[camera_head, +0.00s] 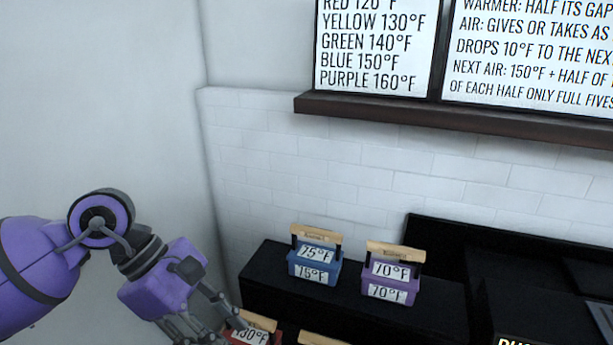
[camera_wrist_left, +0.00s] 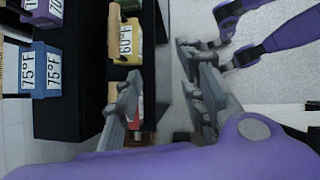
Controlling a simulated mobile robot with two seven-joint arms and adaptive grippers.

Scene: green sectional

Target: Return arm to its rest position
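My left arm comes in from the left in the head view, and its gripper (camera_head: 212,325) is low, beside a red box (camera_head: 250,336) labelled 130°F. In the left wrist view the two fingers of the left gripper (camera_wrist_left: 165,85) are apart with nothing visible between them. A finger partly hides the red box there.
A blue box (camera_head: 315,265) labelled 75°F and a purple box (camera_head: 390,275) labelled 70°F stand on a black stepped stand (camera_head: 262,280). A yellow box (camera_wrist_left: 127,45) shows in the wrist view. A dark ledge (camera_head: 450,118) with signs is above. The left wall is bare.

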